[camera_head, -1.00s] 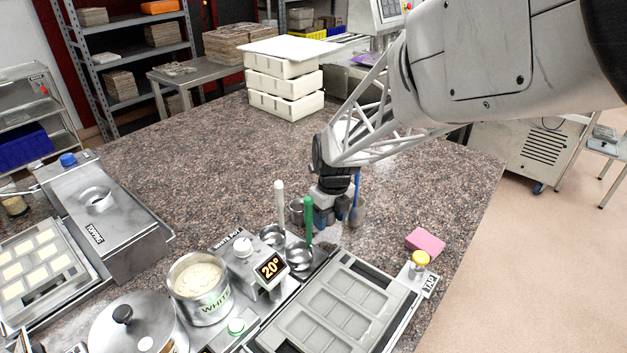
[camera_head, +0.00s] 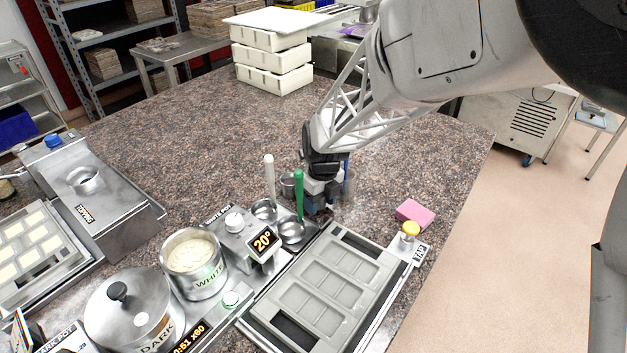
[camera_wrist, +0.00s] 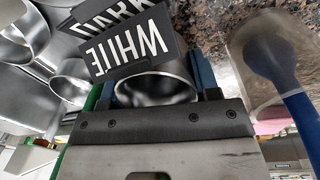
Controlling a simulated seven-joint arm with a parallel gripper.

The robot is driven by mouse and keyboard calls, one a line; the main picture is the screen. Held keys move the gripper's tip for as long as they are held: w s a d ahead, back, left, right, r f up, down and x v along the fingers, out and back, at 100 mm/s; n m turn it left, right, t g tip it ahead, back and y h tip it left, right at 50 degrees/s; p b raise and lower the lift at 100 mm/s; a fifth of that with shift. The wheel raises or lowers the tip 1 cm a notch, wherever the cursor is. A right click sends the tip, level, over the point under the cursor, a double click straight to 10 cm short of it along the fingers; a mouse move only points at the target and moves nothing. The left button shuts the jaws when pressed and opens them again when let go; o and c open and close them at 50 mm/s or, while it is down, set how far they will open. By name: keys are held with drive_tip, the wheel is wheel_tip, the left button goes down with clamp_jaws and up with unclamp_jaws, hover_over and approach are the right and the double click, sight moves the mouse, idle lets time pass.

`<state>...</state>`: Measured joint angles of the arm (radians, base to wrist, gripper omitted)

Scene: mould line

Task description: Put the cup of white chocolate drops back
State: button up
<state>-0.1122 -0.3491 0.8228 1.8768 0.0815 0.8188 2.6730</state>
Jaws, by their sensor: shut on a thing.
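My gripper (camera_head: 318,200) is low over the counter, just right of the green-handled ladle. In the wrist view, a metal cup (camera_wrist: 158,88) sits between the blue finger pads of my gripper (camera_wrist: 155,90), which is shut on it. The visible inside of the cup is bare grey metal; I see no drops in it. A WHITE label (camera_wrist: 128,50) stands right by the cup, with a DARK label (camera_wrist: 112,14) behind it. In the head view, my gripper hides the held cup. Whether the cup touches the counter cannot be told.
Another metal cup (camera_head: 288,184) stands left of my gripper. A clear container (camera_wrist: 255,60) with a blue utensil is close on the right. Ladles, the WHITE pot (camera_head: 194,266) and a mould (camera_head: 325,292) are in front. A pink sponge (camera_head: 415,213) lies right.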

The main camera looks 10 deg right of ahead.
drive_tip(key=shift+f, duration=0.3)
drive_tip(key=o, duration=1.4)
drive_tip(key=shift+r, duration=0.1)
wheel_tip(320, 180, up, 12)
drive_tip(key=shift+w+d+r, duration=0.2)
drive_tip(key=shift+d, duration=0.15)
